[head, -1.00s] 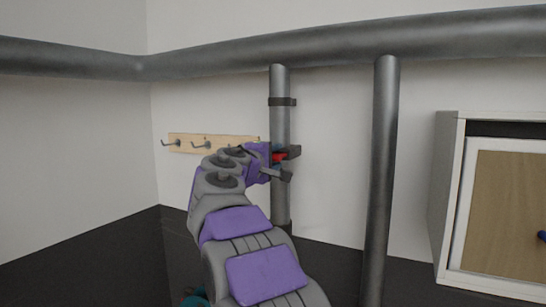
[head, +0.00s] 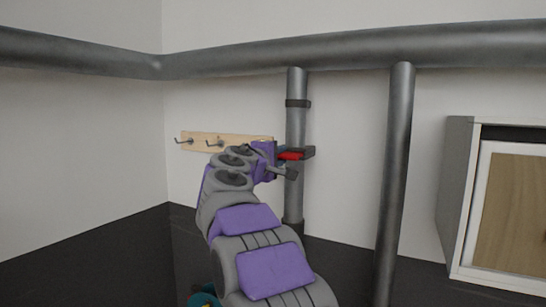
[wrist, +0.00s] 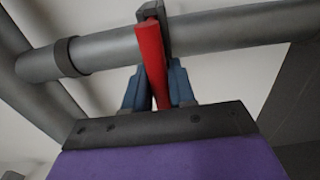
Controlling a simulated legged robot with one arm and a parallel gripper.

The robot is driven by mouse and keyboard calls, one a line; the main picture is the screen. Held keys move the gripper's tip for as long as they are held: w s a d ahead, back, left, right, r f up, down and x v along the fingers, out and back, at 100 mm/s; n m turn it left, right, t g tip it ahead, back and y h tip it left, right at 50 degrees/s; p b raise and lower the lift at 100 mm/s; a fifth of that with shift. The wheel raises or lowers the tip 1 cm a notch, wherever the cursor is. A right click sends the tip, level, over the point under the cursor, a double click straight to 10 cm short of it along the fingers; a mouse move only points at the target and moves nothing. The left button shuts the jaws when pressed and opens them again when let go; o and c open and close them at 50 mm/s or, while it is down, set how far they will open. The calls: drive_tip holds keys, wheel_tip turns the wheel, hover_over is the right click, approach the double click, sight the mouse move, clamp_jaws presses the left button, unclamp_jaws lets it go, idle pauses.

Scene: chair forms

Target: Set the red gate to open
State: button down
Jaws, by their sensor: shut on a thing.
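The red gate handle (head: 290,156) is a narrow red lever at the grey vertical pipe (head: 296,125), about mid-height. In the wrist view the red handle (wrist: 151,55) runs from the pipe (wrist: 215,33) towards my gripper, in front of a dark bracket. My gripper (head: 291,163) is at the pipe with its jaws around the handle. In the wrist view its blue fingers (wrist: 158,88) flank the handle's near part and are shut on it. The handle's near end is partly hidden among the fingers.
A thick horizontal pipe (head: 340,45) crosses above my arm. Another vertical pipe (head: 396,170) stands to the right. A wooden hook rail (head: 205,142) is on the wall behind, left of the gripper. A white-framed cabinet (head: 462,200) stands at the right. Dark floor shows at lower left.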

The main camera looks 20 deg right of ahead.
drive_tip(key=shift+s+d, duration=0.2)
drive_tip(key=shift+d, duration=0.15)
